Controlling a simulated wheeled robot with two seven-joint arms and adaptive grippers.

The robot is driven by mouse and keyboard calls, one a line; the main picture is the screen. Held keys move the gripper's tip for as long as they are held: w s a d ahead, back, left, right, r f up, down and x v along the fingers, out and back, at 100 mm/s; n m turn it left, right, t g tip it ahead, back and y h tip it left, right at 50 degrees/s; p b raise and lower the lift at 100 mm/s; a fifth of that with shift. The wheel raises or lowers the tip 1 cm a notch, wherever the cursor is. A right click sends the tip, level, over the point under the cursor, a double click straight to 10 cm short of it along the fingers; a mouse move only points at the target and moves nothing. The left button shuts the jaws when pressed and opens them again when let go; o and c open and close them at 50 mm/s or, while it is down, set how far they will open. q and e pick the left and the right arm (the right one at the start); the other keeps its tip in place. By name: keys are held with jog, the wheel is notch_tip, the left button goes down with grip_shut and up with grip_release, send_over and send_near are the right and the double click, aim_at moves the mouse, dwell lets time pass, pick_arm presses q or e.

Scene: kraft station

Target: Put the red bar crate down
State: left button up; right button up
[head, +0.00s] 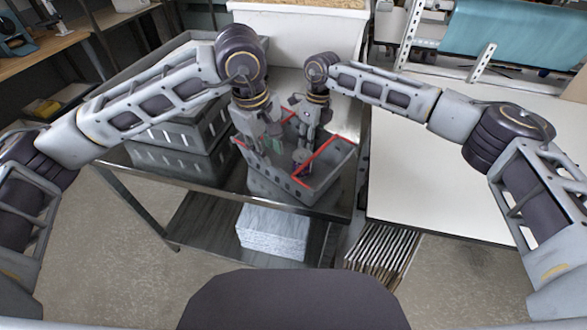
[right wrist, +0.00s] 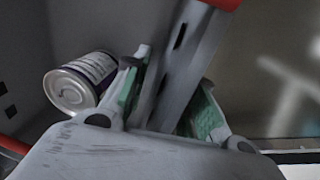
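The grey crate (head: 290,187) with red bars stands at the front of the dark metal bench, and I see no clear gap beneath it. My left gripper (head: 273,148) is over its left part, and its fingers are too small to read. My right gripper (head: 302,160) reaches down at the crate's right part. In the right wrist view, the green-padded fingers of my right gripper (right wrist: 172,95) straddle the crate's grey wall (right wrist: 185,60), with the pads showing apart from it. A can (right wrist: 80,82) lies inside the crate.
Stacked grey crates (head: 185,135) stand to the left on the bench (head: 215,180). A white table (head: 450,185) adjoins on the right. White stock (head: 272,232) lies on the lower shelf. The bench's front edge is close to the red bar crate.

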notch_tip(320, 180, up, 12)
jog(key=w+d, duration=0.1)
jog(key=shift+w, duration=0.2)
dwell(0.7)
dwell(0.6)
notch_tip(320, 180, up, 9)
jog(key=p, duration=0.9)
jog(key=shift+r+p, duration=0.55)
jog(key=shift+p, duration=0.05)
jog(key=shift+f, duration=0.1)
